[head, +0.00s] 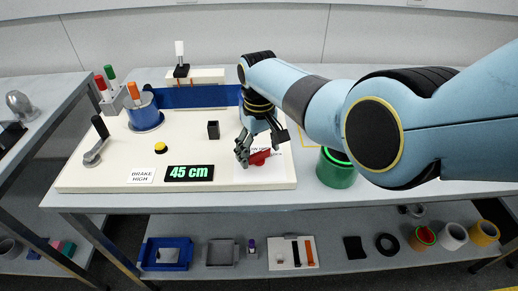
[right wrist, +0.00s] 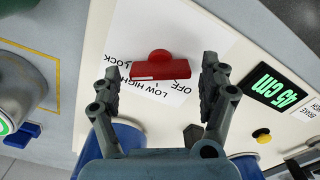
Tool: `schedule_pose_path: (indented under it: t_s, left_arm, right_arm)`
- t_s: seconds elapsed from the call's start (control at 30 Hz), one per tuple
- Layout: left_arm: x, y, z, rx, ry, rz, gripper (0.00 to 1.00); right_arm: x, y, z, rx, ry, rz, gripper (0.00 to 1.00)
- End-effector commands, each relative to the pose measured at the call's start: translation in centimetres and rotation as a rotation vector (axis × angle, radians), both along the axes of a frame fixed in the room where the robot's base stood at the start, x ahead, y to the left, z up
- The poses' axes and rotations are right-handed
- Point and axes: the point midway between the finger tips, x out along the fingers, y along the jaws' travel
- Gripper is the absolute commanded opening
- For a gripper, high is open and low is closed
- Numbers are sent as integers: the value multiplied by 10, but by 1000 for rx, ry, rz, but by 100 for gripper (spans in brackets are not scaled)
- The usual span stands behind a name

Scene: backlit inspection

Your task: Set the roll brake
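A red bar-shaped knob (head: 260,157) sits on a white label sheet (head: 262,174) on the right part of the cream panel. In the right wrist view the knob (right wrist: 160,67) has a white mark near its left end, and OFF, LOW, HIGH and LOCK are printed around it. My right gripper (head: 263,150) is open at the knob, with a finger on either side of it in the right wrist view (right wrist: 160,88) and gaps between. I cannot tell how high the fingertips are. A sign (head: 142,176) reads BRAKE HIGH. My left gripper is not in view.
A display (head: 189,173) reads 45 cm.

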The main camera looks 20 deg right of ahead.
Motion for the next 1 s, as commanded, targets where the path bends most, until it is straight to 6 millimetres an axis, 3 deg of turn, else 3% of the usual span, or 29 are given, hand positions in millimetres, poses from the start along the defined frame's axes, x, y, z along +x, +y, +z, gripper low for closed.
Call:
schedule_pose_path:
  t_s: [0.43, 0.57, 0.8, 1.0]
  left_arm:
    - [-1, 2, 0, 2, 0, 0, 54]
    - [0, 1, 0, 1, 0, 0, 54]
    - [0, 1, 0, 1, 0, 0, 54]
    - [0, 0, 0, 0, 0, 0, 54]
  right_arm:
    - [1, 1, 10, 1, -3, 2, 85]
    - [0, 1, 29, 1, -3, 2, 85]
    - [1, 0, 85, 0, -4, 0, 85]
    - [1, 0, 113, -1, -2, 1, 85]
